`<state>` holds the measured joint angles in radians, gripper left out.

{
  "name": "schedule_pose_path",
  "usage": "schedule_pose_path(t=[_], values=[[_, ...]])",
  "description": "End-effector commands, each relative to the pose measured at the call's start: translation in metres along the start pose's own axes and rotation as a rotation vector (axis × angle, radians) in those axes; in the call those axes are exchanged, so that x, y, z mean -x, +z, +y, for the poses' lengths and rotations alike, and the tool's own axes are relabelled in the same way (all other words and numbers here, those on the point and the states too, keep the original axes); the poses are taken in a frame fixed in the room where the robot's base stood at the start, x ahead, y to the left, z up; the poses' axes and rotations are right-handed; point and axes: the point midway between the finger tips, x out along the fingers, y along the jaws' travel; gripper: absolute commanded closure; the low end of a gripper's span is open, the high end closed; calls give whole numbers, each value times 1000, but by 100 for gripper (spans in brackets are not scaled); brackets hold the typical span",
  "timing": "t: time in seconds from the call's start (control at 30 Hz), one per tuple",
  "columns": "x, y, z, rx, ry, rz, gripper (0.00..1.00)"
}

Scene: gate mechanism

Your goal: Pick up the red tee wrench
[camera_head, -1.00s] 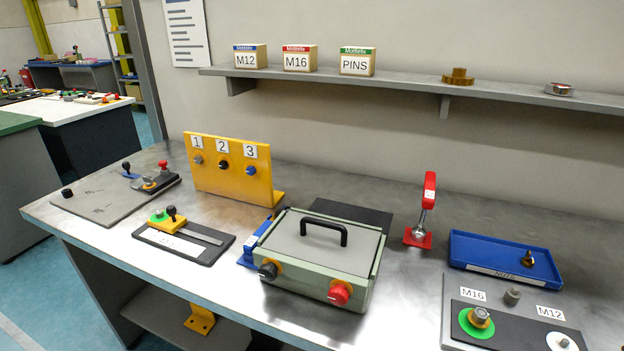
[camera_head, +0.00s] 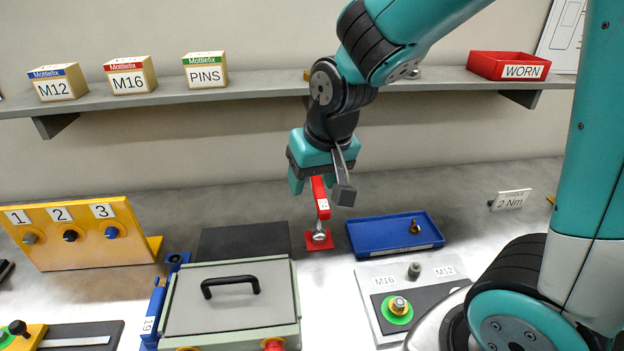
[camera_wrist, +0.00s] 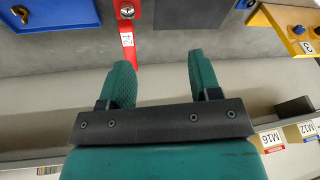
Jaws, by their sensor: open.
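The red tee wrench (camera_head: 319,198) stands upright on a small red base (camera_head: 318,241) at the back of the bench, with a silver lower part and a white label on its red bar. My gripper (camera_wrist: 160,62) is open and empty, close to the wrench's upper end. In the wrist view the wrench's red bar (camera_wrist: 127,38) lies just beyond the left fingertip, off to the left of the middle of the gap. In the head view my gripper (camera_head: 320,182) hangs over the wrench and covers its top; contact cannot be told.
A blue tray (camera_head: 365,241) with a brass part stands right of the wrench. A lidded green case (camera_head: 230,308) and a dark mat (camera_head: 243,240) lie left. A shelf (camera_head: 250,88) with labelled boxes runs along the wall behind. A fastener plate (camera_head: 372,300) is in front.

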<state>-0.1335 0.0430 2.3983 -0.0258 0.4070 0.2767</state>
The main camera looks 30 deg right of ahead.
Motion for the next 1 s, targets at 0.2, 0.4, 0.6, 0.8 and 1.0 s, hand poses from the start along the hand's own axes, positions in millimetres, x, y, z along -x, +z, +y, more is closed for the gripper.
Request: schedule_pose_path(t=[0.2,0.4,0.6,0.8,1.0], values=[[-1,-58,47,-215,172,115,43],[-35,-64,59,-234,189,123,43],[-74,-67,68,-234,188,122,43],[-106,-72,74,-234,186,125,43],[-120,-73,77,-233,185,127,43]])
